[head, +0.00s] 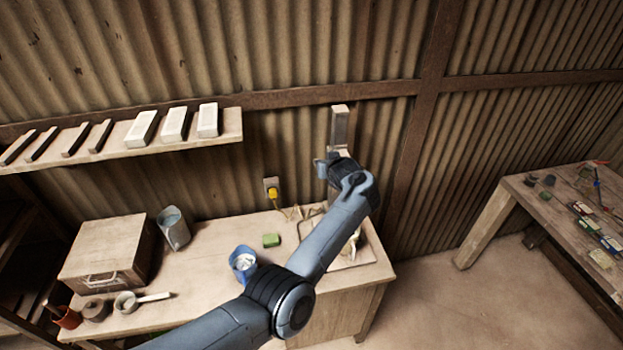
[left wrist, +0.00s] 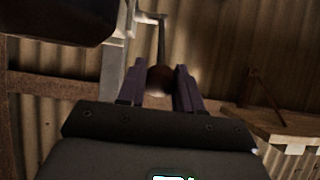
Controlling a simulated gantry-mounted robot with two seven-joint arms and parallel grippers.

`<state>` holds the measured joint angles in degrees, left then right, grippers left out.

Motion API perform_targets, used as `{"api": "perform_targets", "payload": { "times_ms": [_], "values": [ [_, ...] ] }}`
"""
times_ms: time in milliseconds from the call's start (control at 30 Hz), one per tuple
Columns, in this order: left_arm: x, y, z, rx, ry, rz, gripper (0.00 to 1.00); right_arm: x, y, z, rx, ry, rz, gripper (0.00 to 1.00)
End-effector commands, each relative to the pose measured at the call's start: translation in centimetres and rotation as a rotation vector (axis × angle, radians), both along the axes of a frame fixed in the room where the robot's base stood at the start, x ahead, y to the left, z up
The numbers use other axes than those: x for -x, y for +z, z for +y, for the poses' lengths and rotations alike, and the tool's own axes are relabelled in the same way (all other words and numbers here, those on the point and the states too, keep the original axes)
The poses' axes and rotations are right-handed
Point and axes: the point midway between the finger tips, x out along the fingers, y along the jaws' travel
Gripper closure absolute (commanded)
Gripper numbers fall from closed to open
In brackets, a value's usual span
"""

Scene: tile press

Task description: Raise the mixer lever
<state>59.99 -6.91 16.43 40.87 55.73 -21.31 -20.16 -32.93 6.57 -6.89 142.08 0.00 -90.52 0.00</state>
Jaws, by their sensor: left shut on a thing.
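The mixer lever shows in the left wrist view as a thin metal rod (left wrist: 162,40) with a dark brown round knob (left wrist: 159,80) at its end. My left gripper (left wrist: 160,76) has its two dark fingers on either side of the knob, shut on it. In the head view my left gripper (head: 334,168) is at the wall above the right end of the bench, just below an upright pale metal post (head: 340,127). The lever and knob are hidden there by my wrist. My right gripper is in neither view.
The bench (head: 205,262) holds a wooden box (head: 105,253), a grey cup (head: 173,227), a blue cup (head: 243,260) and a green block (head: 271,240). A wall shelf (head: 185,147) with tiles is to the left. A cluttered table (head: 520,190) stands at right, with open floor between.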

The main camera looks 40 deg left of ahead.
Motion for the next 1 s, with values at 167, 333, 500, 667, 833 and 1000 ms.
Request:
{"api": "perform_targets", "payload": {
  "times_ms": [167, 333, 500, 667, 833, 1000],
  "values": [
    [-0.9, 1.9, 0.7, -0.007, -0.001, -0.007, 1.00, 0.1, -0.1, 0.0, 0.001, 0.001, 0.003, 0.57],
    [-1.3, 2.7, 1.2, -0.007, 0.000, -0.007, 1.00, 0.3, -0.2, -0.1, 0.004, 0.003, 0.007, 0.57],
    [-1.5, 3.0, 1.4, -0.007, 0.000, -0.007, 1.00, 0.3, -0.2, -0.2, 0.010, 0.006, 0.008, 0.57],
    [-1.5, 3.1, 1.4, -0.007, -0.001, -0.008, 1.00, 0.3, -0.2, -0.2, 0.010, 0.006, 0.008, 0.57],
    [-1.5, 3.1, 1.4, -0.007, -0.001, -0.008, 1.00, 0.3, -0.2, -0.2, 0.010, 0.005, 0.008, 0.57],
    [-1.5, 3.1, 1.4, -0.007, -0.002, -0.007, 0.57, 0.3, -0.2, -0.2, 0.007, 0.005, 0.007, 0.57]
  ]
}}
